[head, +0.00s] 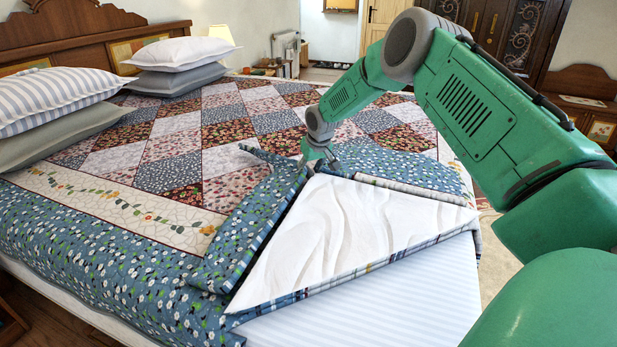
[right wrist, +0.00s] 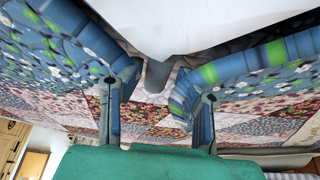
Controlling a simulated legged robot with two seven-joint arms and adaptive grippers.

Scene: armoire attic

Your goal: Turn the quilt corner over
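The quilt (head: 165,180) has a patchwork middle and a blue flowered border. Its near corner lies folded back, showing a white underside (head: 345,222) as a triangle over the pale striped bedding. My right gripper (head: 320,163) is at the inner tip of this fold. In the right wrist view its two fingers (right wrist: 155,115) stand well apart, with patchwork visible between them. White cloth (right wrist: 165,25) hangs in front of the gap, and blue border cloth lies close against each finger. Whether the fingers touch the cloth is unclear. My left gripper is out of view.
Striped and grey pillows (head: 45,100) lie at the left by the wooden headboard (head: 75,35). More pillows (head: 180,53) lie beyond them. The bare striped bedding (head: 390,295) shows at the near corner. A dark wooden armoire (head: 500,30) stands at the back right.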

